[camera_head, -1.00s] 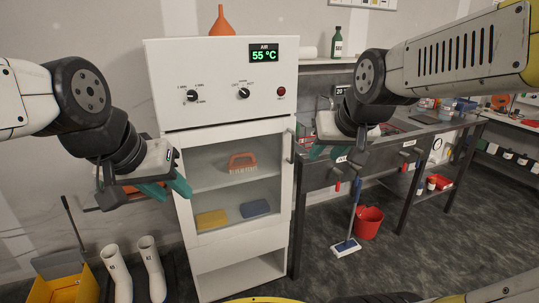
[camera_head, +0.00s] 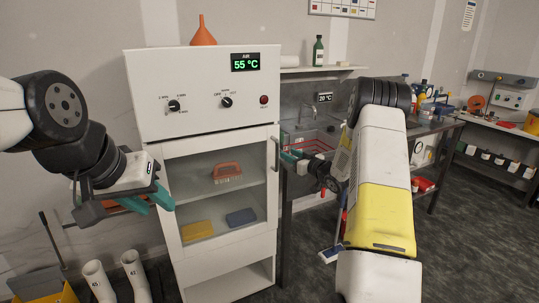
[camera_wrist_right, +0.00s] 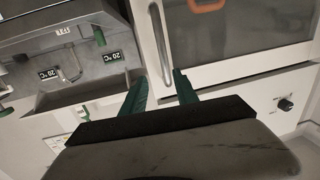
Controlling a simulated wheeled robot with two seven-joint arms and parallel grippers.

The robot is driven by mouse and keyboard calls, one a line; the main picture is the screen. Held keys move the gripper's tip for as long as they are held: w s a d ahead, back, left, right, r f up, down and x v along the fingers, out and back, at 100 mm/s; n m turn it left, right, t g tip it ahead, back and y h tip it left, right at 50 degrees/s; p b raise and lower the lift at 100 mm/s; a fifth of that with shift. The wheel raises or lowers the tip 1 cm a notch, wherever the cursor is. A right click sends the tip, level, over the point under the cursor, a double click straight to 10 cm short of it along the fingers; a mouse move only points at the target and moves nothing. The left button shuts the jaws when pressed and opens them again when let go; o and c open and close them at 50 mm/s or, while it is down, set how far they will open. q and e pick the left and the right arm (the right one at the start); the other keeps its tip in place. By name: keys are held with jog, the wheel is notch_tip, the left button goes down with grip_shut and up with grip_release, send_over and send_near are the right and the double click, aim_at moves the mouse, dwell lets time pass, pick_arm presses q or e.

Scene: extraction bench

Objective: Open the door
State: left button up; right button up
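The white cabinet's glass door (camera_head: 238,187) is closed, with its upright metal handle (camera_head: 276,154) on the right edge. The handle (camera_wrist_right: 164,45) also shows in the right wrist view. My right gripper (camera_head: 288,156) is close to the handle, just right of it. In the right wrist view, its green fingers (camera_wrist_right: 160,76) are apart, and the handle's end appears between their tips. I cannot tell whether they touch it. My left gripper (camera_head: 152,200) is open and empty, left of the cabinet's front.
Behind the door are an orange brush (camera_head: 227,172), a yellow sponge (camera_head: 197,231) and a blue sponge (camera_head: 241,217). A grey sink bench (camera_head: 304,182) stands right of the cabinet. An orange funnel (camera_head: 203,31) is on top.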

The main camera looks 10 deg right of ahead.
notch_tip(320, 180, down, 2)
jog(key=y, duration=0.1)
send_over(277, 170)
jog(key=shift+w, duration=0.45)
jog(key=shift+c, duration=0.3)
grip_shut()
dwell(1.0)
